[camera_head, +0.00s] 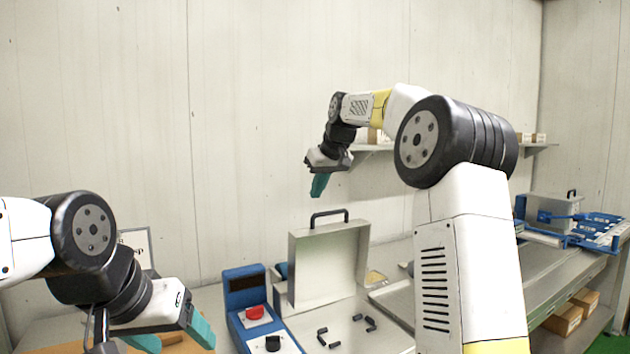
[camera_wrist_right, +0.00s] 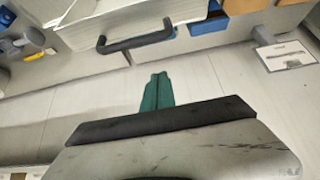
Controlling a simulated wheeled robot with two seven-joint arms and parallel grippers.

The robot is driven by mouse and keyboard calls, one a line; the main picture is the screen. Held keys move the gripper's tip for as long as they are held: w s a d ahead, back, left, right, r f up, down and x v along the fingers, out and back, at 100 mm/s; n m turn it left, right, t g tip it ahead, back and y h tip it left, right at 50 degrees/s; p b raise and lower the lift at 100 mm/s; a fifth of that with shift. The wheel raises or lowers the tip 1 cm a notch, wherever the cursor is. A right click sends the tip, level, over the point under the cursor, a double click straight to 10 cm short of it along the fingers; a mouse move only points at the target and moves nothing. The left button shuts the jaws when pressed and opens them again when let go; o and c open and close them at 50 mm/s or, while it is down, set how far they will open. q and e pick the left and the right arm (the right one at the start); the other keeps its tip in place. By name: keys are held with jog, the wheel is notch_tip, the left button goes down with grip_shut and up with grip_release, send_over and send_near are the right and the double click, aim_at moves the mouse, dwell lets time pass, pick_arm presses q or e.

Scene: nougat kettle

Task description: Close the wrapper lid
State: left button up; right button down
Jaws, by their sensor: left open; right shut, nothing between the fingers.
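The wrapper lid (camera_head: 328,262) is a pale metal panel standing raised behind the grey work surface. A black handle (camera_head: 329,213) sits on its top edge; the handle also shows in the right wrist view (camera_wrist_right: 137,42). My right gripper (camera_head: 318,185) is shut and empty, pointing down, above the handle and apart from it. In the right wrist view its green fingers (camera_wrist_right: 157,92) are together, with the handle beyond them. My left gripper (camera_head: 178,338) is open and empty at the lower left, away from the lid.
A blue control box (camera_head: 250,310) with a red knob (camera_head: 255,313) and a black knob (camera_head: 273,343) stands left of the lid. Small black brackets (camera_head: 328,338) lie in front of it. A wall shelf (camera_head: 372,147) holds boxes. A blue-framed machine (camera_head: 565,225) is far right.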

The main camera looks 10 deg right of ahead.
aim_at(320, 227)
jog(key=shift+s+d+f, duration=0.1)
jog(key=shift+s+f, duration=0.2)
jog(key=shift+f, duration=0.4)
jog(key=shift+s+d+f, duration=0.1)
jog(key=shift+s+f, duration=0.15)
jog(key=shift+f, duration=0.4)
jog(key=shift+s+d+f, duration=0.1)
jog(key=shift+s+f, duration=0.2)
jog(key=shift+f, duration=0.4)
